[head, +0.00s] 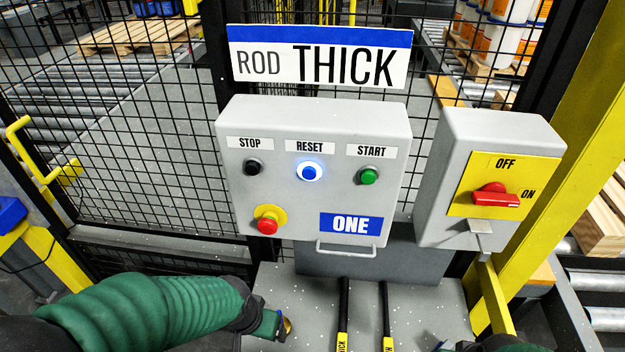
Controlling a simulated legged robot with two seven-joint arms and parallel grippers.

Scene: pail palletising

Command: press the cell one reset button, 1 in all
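The reset button (310,172) glows blue with a white ring, under the RESET label on a grey control box (285,205) marked ONE. A black stop button (253,167) is to its left and a green start button (369,176) to its right. My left gripper (284,326) is low in the head view, below the box and apart from the buttons. Its fingers are small and partly hidden, so I cannot tell whether it is open. Of my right arm, only green parts (500,345) show at the bottom edge; its fingertips are not clear.
A red emergency knob (267,223) sticks out at lower left of the box. A switch box (490,135) with a red OFF/ON handle (495,196) stands to the right. Two black rods (344,300) with yellow labels are below. Black mesh fence (130,150) is behind.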

